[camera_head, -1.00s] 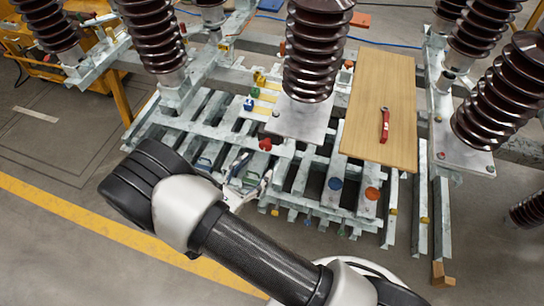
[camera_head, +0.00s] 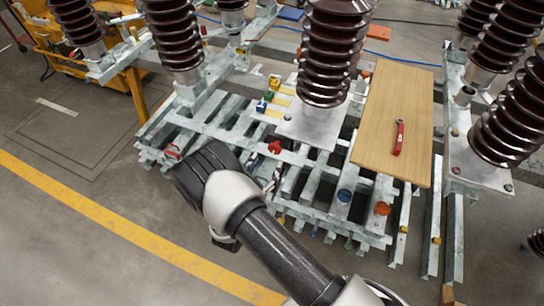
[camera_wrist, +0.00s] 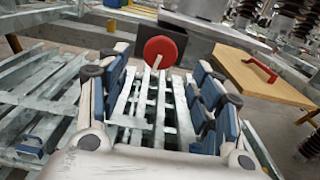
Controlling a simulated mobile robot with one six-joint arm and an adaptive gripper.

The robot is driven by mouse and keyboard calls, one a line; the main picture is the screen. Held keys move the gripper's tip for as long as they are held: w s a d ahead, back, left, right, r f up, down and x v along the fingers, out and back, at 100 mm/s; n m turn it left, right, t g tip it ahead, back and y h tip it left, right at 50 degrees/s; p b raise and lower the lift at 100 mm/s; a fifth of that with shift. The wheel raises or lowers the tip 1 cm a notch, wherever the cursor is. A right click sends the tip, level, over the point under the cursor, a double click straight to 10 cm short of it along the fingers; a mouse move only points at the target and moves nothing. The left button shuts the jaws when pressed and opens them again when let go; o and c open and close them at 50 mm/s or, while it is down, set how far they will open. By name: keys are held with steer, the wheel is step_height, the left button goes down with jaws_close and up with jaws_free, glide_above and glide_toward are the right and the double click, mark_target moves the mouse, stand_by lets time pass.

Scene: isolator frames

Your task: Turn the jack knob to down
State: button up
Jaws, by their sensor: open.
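A round red knob (camera_head: 274,147), which I take to be the jack knob, stands on the galvanised steel frame at the near edge of the grey plate. In the wrist view the red knob (camera_wrist: 160,50) faces me with a pale pointer bar running down from its middle. My gripper (camera_wrist: 160,88) is open and empty. Its blue-padded fingers are spread to the left and right, with the knob ahead between them and apart from both. In the head view my arm mostly hides the gripper (camera_head: 268,178), just short of the knob.
A wooden board (camera_head: 372,120) with a red handle (camera_head: 399,138) lies to the right. Blue (camera_head: 345,195) and orange (camera_head: 382,208) round caps sit on the near beams. Tall brown ribbed insulators (camera_head: 335,60) rise behind the knob. Open floor lies at the left.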

mark_target(274, 151)
steer(key=shift+b+x, duration=0.5)
steer(key=shift+x, duration=2.25)
steer(key=shift+c, duration=0.4)
steer(key=c, duration=1)
